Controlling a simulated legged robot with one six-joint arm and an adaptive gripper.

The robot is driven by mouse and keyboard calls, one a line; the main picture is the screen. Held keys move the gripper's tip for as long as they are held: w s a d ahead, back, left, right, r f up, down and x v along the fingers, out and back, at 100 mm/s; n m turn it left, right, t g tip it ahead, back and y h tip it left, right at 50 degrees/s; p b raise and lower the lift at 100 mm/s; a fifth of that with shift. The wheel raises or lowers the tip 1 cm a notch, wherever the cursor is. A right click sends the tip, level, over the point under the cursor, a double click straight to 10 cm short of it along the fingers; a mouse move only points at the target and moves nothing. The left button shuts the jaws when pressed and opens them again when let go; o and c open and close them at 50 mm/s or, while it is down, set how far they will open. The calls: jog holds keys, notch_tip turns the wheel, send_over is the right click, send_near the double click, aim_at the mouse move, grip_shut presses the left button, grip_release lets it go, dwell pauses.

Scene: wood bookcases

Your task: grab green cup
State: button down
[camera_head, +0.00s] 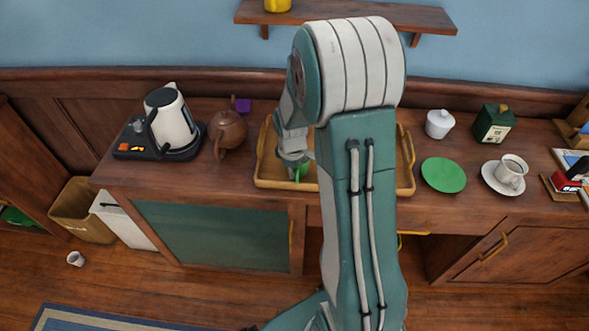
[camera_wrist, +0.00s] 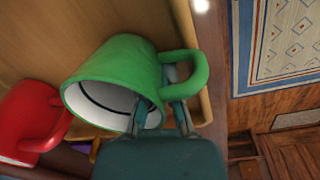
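The green cup (camera_wrist: 115,62) lies tilted in the wrist view, with its white inside and dark ring facing the lower left and its handle on the right. In the head view a small green part of the cup (camera_head: 303,171) shows in the wooden tray (camera_head: 275,184); my arm hides the rest. My gripper (camera_wrist: 160,112) is at the cup's handle side, its two fingers apart, one by the rim and one by the handle. Contact with the cup cannot be made out. In the head view my gripper (camera_head: 294,160) points down into the tray.
A red cup (camera_wrist: 25,112) is beside the green cup in the wrist view. In the head view, a brown teapot (camera_head: 227,133) and kettle (camera_head: 172,125) stand left of the tray. A green plate (camera_head: 443,175) and a white cup (camera_head: 511,170) on a saucer are right.

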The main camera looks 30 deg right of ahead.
jog(key=shift+w+r, duration=0.1)
jog(key=shift+r, duration=0.4)
jog(key=r, duration=0.2)
jog(key=shift+s+r, duration=0.25)
jog(key=shift+r, duration=0.05)
jog(key=s+d+r, duration=0.3)
jog(key=s+r, duration=0.6)
jog(key=s, duration=0.4)
jog(key=shift+s+r, duration=0.2)
jog(key=shift+s, duration=0.1)
